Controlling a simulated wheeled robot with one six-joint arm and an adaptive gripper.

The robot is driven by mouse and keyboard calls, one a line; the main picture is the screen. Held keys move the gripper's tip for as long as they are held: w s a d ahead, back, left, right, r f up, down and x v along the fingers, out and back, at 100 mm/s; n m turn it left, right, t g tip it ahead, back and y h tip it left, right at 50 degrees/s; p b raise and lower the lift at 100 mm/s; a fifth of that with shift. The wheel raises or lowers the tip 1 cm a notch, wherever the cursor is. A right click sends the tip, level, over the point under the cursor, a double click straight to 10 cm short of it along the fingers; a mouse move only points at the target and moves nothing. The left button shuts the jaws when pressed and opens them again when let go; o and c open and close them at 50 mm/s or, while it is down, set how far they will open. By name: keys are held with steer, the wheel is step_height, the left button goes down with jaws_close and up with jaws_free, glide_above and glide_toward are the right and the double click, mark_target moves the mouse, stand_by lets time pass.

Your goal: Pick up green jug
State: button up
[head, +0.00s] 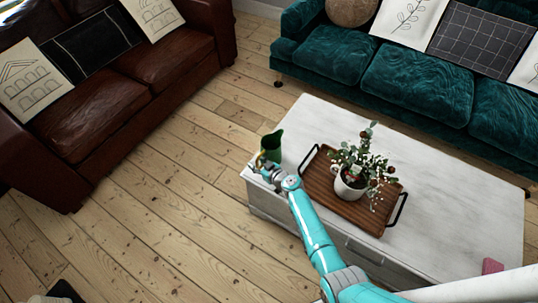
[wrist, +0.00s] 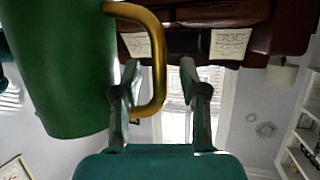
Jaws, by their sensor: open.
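The green jug (head: 271,148) stands upright at the left end of the white table (head: 300,121). In the wrist view, the jug (wrist: 58,65) fills the upper left and its gold handle (wrist: 158,62) curves out to the right. My gripper (wrist: 159,72) is open, with the handle's outer bar showing between its two fingers. The left finger overlaps the handle's opening and hides part of its lower end. I cannot tell whether either finger touches the handle. In the head view, my gripper (head: 268,171) is close against the jug's near side.
A wooden tray (head: 323,202) with black handles sits right of the jug, holding a potted plant (head: 352,175). A brown leather sofa (head: 100,110) is at the left and a teal sofa (head: 415,75) behind. Floorboards (head: 170,190) left of the table are clear.

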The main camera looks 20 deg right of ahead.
jaws_close()
steer(key=shift+w+r, duration=0.1)
steer(key=shift+r, duration=0.1)
stand_by(0.5)
